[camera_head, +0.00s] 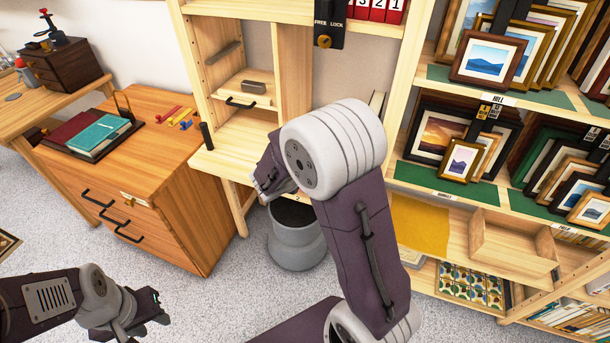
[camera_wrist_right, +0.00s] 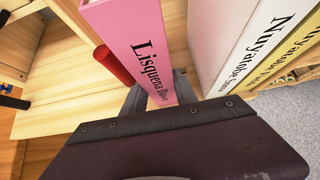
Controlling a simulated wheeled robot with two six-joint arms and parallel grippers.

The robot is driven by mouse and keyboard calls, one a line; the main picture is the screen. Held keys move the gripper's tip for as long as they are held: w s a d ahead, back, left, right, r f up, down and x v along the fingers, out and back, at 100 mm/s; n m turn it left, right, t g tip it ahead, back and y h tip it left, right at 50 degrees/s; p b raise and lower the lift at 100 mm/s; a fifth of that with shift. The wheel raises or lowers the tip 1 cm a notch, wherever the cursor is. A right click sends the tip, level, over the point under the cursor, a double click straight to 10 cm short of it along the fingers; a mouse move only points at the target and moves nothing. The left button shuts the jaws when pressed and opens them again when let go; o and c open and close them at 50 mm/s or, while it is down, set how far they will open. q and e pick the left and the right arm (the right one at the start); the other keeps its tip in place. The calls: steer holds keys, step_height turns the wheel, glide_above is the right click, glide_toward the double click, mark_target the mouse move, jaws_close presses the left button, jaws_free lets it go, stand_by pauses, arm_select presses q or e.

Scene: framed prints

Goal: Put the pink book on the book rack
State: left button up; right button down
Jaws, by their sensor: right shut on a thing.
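The pink book (camera_wrist_right: 133,45), with "Lisquena" on its spine, stands between the fingers of my right gripper (camera_wrist_right: 158,92) in the right wrist view. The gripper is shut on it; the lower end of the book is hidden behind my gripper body. In the head view my right gripper (camera_head: 268,178) is at the front of the wooden shelf unit, partly hidden by my own arm, and I cannot make out the pink book there. My left gripper (camera_head: 156,306) is low at the left, away from everything, and its opening is unclear. I cannot identify the book rack with certainty.
A pale pink book (camera_wrist_right: 218,35) and a yellow book (camera_wrist_right: 285,60) stand to the right of the held book. A red cylinder (camera_wrist_right: 113,66) is close on its left. A cabinet (camera_head: 160,190) carries a teal book (camera_head: 98,134). A grey bin (camera_head: 296,245) stands below.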

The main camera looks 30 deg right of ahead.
steer(key=shift+r, duration=0.1)
steer(key=c, duration=1)
jaws_free()
steer(key=shift+o, duration=0.2)
